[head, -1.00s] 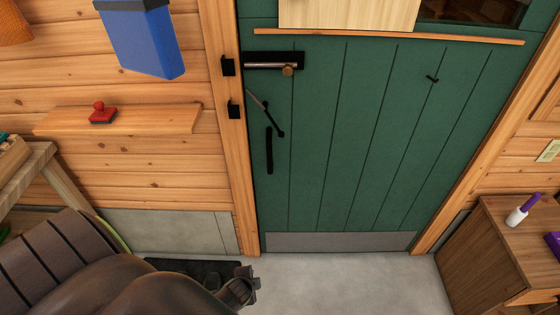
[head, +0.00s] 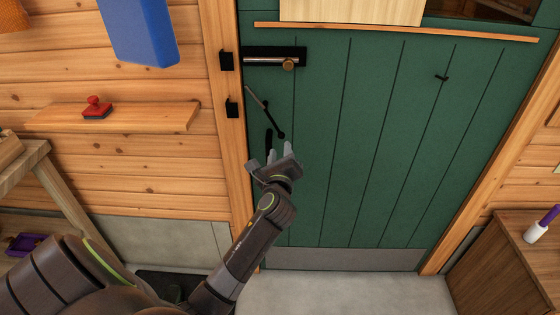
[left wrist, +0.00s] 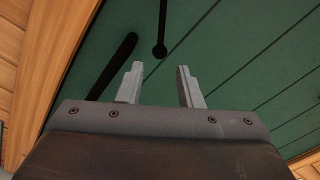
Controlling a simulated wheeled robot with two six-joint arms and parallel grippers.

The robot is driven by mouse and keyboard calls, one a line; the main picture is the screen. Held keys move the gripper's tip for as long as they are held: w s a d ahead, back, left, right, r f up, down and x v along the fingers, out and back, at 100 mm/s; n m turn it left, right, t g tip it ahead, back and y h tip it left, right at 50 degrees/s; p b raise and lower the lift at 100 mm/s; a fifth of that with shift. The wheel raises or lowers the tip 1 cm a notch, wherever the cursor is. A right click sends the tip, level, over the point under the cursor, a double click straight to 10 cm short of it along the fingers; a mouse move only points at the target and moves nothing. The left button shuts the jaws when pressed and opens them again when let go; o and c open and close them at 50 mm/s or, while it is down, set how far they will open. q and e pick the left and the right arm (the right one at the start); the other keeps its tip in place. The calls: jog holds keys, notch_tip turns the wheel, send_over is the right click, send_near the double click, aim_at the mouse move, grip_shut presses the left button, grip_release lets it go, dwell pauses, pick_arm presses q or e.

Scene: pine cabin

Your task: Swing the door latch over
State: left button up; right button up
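The green door (head: 370,150) carries a thin dark latch arm (head: 264,110), tilted, with its upper end toward the frame and its lower end at a round pivot. A black catch (head: 232,108) sits on the door frame, and the arm's upper end is apart from it. In the left wrist view the latch arm (left wrist: 162,22) and its round end show ahead of the fingers. My left gripper (head: 279,152) is open and empty just below the pivot, fingers pointing up. A black door handle (head: 268,138) is partly hidden behind it; the handle (left wrist: 112,66) shows left of the fingers. My right gripper is out of view.
A slide bolt with a brass knob (head: 288,63) is above the latch. A wall shelf (head: 150,117) with a red stamp (head: 96,108) is at left, below a blue box (head: 140,30). A wooden cabinet (head: 500,255) stands at right. The door's middle is clear.

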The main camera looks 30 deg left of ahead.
pick_arm(q)
jog(key=b+x, duration=0.1)
jog(key=x, duration=0.3)
jog(key=shift+f+b, duration=0.15)
jog(key=shift+b, duration=0.25)
jog(key=shift+w+a+p, duration=0.2)
jog(key=shift+w+p, duration=0.2)
jog(key=shift+x, duration=0.8)
jog(key=c, duration=0.6)
jog(key=shift+o, duration=0.2)
notch_tip(320, 180, up, 8)
jog(key=n, duration=1.2)
send_over(281, 138)
jog(key=w+d, duration=0.1)
jog(key=d, duration=0.3)
jog(key=shift+w+a+f, duration=0.1)
jog(key=shift+a+f, duration=0.1)
jog(key=o, duration=0.8)
jog(key=shift+o, duration=0.2)
